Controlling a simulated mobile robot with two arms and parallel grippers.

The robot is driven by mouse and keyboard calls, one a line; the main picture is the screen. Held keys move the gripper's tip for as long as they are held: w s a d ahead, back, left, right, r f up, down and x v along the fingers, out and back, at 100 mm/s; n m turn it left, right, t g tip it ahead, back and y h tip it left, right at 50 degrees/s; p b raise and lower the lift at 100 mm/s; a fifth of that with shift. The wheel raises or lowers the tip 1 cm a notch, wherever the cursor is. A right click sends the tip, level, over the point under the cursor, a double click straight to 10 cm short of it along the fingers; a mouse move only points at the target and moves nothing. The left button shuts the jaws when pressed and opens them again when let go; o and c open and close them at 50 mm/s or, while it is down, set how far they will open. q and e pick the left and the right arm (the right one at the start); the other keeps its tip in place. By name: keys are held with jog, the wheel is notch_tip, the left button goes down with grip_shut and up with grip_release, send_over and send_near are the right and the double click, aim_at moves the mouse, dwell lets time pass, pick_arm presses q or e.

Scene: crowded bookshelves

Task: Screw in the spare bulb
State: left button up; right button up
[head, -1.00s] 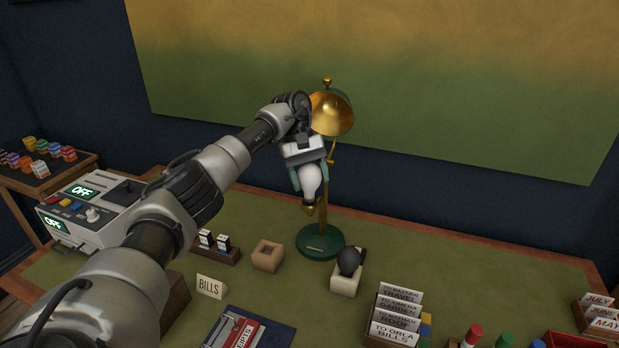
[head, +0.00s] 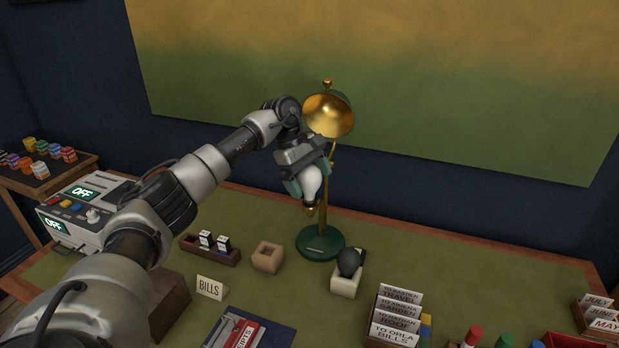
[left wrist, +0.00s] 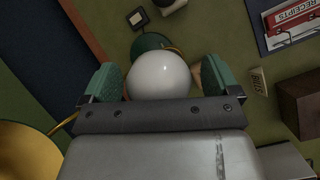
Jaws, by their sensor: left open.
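The white bulb (head: 312,183) is upright, with a brass-coloured part at its lower end, below the brass shade (head: 328,115) of the desk lamp and in front of its stem. My left gripper (head: 308,184) is open, its green-padded fingers on either side of the bulb. In the left wrist view the bulb (left wrist: 160,76) sits between the fingers (left wrist: 160,80). I cannot tell whether the pads touch it or what its lower end rests in. The lamp's green foot (head: 321,244) stands on the desk. My right gripper is not in view.
An empty wooden holder (head: 267,256) stands left of the lamp. A device with OFF displays (head: 85,210) is at the left; card files (head: 395,318) are at the front right.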

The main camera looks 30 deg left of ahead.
pick_arm(q)
jog(key=n+t, duration=0.1)
jog(key=n, duration=0.1)
jog(key=n+t+y, duration=0.1)
jog(key=n, duration=0.2)
jog(key=n+t+y+p, duration=0.1)
jog(key=n, duration=0.3)
jog(key=n+y, duration=0.1)
jog(key=n, duration=0.2)
jog(key=shift+n+t+y, duration=0.3)
jog(key=shift+n+t, duration=0.1)
jog(key=n+y, duration=0.2)
jog(key=n, duration=0.2)
